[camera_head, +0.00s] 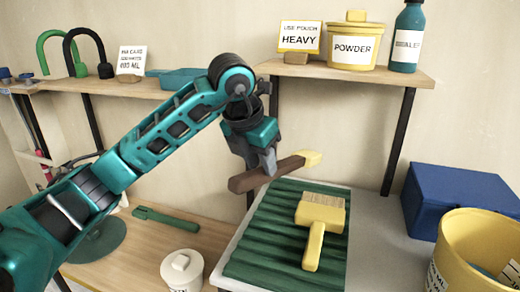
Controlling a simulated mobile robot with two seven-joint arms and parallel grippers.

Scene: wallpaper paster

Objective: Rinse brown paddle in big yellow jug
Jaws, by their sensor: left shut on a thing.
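My left gripper (268,160) is shut on the brown paddle (250,181), a brown bar with a pale yellow end pointing right. It holds the paddle roughly level above the back left part of the green ribbed tray. The big yellow jug (452,252) stands at the lower right, cut off by the picture edge. Its wide mouth is open, and a white label shows on its side. The paddle is well to the left of the jug and apart from it. My right gripper is not in view.
A yellow brush (321,215) lies on the green ribbed tray (262,240). A blue box (455,203) stands behind the jug. A white lidded pot (182,268) and a green tool (165,219) are on the wooden table. A shelf (340,74) holds a powder tub (355,45) and teal bottle (407,40).

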